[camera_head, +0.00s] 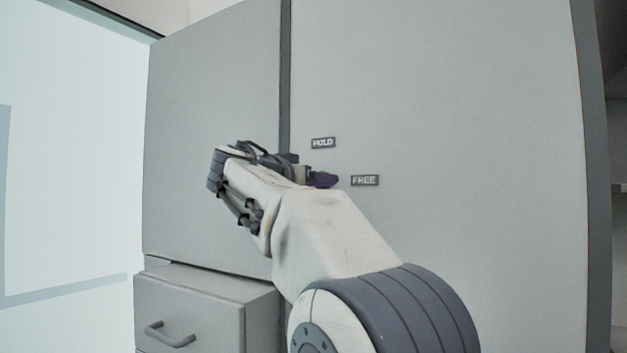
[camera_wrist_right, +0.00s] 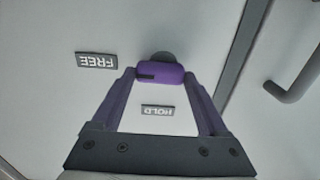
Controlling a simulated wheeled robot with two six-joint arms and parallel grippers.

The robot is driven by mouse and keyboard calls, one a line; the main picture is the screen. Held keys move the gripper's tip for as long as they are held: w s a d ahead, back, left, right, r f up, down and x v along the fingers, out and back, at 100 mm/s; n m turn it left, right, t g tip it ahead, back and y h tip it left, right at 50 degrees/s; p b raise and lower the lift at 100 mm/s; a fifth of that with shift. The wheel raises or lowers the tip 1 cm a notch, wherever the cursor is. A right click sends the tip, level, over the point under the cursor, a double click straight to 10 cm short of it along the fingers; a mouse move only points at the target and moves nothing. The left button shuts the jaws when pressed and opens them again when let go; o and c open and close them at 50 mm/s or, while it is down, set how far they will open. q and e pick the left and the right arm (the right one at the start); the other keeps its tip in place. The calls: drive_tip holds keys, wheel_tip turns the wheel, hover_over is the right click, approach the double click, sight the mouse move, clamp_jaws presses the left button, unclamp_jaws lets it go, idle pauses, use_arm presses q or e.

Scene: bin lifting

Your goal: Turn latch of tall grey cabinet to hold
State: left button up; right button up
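The tall grey cabinet (camera_head: 440,230) fills much of the head view. Its small HOLD label (camera_head: 323,143) and FREE label (camera_head: 364,180) are on the door; both show upside down in the right wrist view, HOLD (camera_wrist_right: 160,110) and FREE (camera_wrist_right: 97,61). The purple latch (camera_wrist_right: 163,74) lies crosswise, its dark mark at the end on the FREE side. My right gripper (camera_wrist_right: 160,76) is open, its purple fingers spread with one tip at each end of the latch. I cannot tell whether they touch it. In the head view my wrist hides most of the fingers and latch. My left gripper is out of view.
A lower grey drawer unit (camera_head: 205,305) with a bar handle stands at the left of the cabinet door. A curved grey handle (camera_wrist_right: 292,95) shows at the right in the wrist view. A bright white panel is at far left.

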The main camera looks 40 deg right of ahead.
drive_tip(key=shift+n, duration=0.3)
drive_tip(key=n+p, duration=0.1)
drive_tip(key=n, duration=0.4)
drive_tip(key=n+p, duration=0.1)
drive_tip(key=n, duration=0.5)
drive_tip(key=n+p, duration=0.1)
drive_tip(key=n, duration=0.5)
drive_tip(key=shift+w+a+r, duration=0.1)
drive_tip(key=shift+w+a, duration=0.05)
drive_tip(key=shift+w, duration=0.15)
drive_tip(key=shift+n, duration=0.4)
drive_tip(key=o, duration=1.2)
drive_tip(key=shift+o, duration=0.2)
